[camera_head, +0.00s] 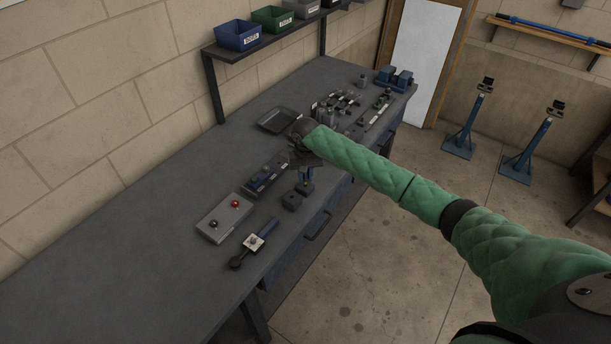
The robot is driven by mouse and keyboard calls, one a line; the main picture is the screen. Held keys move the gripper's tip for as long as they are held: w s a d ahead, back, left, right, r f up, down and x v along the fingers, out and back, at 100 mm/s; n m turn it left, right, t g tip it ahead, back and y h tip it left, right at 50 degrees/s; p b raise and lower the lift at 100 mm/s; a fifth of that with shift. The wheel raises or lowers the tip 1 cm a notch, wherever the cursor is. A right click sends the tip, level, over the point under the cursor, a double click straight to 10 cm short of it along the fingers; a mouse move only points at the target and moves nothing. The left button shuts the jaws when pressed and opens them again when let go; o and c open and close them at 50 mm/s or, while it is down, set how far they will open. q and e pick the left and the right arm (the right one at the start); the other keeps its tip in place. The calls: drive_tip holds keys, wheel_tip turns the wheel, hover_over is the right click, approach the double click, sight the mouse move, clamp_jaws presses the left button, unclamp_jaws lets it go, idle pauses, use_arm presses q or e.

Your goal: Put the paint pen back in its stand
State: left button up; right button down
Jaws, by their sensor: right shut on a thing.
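My right gripper (306,177) points down over the front part of the workbench, at the end of my green-sleeved arm. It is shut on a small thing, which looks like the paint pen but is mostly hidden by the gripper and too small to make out. Just below and beside the fingers are two small dark blocks, one under the fingertips (305,188) and one nearer (290,201). One of them may be the pen's stand, but I cannot tell which. Whether the held thing touches a block is unclear. My left gripper is not in view.
On the workbench (130,235) are a grey box with a red and a dark knob (224,218), a dark-handled tool (254,243), a dark tray (279,121) and a blue vise-like item (394,78). The bench's near left is clear. Bins stand on a shelf above.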

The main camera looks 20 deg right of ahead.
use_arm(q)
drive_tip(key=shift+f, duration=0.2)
use_arm(e)
drive_tip(key=shift+f, duration=1.15)
drive_tip(key=c, duration=1.2)
unclamp_jaws()
drive_tip(key=shift+c, duration=0.2)
wheel_tip(320, 180, up, 6)
drive_tip(key=b, duration=0.4)
drive_tip(key=shift+r, duration=0.2)
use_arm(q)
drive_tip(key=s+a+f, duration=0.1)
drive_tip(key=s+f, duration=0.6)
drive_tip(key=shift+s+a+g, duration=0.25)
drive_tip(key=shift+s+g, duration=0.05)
use_arm(e)
drive_tip(key=shift+r, duration=0.7)
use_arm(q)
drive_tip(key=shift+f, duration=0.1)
